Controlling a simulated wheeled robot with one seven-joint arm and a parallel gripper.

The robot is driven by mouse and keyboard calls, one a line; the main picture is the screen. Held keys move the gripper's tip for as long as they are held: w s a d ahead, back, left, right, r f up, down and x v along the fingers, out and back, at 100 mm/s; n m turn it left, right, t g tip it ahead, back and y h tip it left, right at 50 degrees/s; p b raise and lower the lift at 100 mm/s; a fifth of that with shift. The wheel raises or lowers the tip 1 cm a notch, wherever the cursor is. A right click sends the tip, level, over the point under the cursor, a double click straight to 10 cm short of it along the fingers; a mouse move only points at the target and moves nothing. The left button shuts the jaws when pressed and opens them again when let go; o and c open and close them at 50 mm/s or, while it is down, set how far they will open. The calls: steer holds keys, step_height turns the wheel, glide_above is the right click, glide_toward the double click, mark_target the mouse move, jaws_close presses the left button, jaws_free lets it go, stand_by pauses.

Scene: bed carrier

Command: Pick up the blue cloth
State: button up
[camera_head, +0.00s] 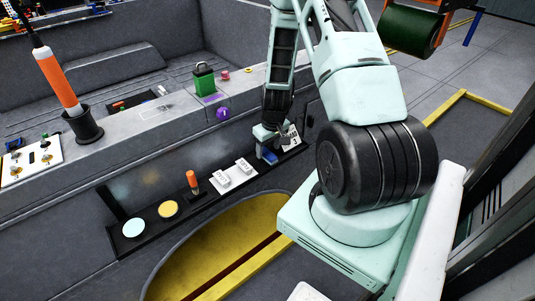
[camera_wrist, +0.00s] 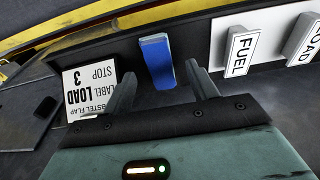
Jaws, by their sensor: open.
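The blue cloth (camera_wrist: 157,61) is a small folded blue block, standing on a dark narrow shelf. In the wrist view it lies between and just beyond the two fingers of my gripper (camera_wrist: 162,88), which is open with nothing held. In the head view the blue cloth (camera_head: 269,156) shows partly beneath my gripper (camera_head: 267,143), at the right part of the shelf. I cannot tell whether a finger touches it.
A printed label card (camera_wrist: 90,85) stands close left of the cloth in the wrist view. A white FUEL block (camera_wrist: 240,50) and a LOAD block (camera_wrist: 301,38) are to the right. The shelf (camera_head: 203,199) also holds an orange-handled tool (camera_head: 192,180) and two round discs.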

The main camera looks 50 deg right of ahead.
mark_target(268, 153)
steer(key=shift+w+f, duration=0.15)
steer(key=shift+f, duration=0.9)
steer(key=c, duration=1.1)
steer(key=shift+r, duration=0.1)
step_height(268, 153, up, 10)
steer(key=shift+f+b, duration=0.1)
steer(key=shift+b, duration=0.5)
steer(key=shift+o, duration=1.1)
steer(key=shift+c, duration=0.5)
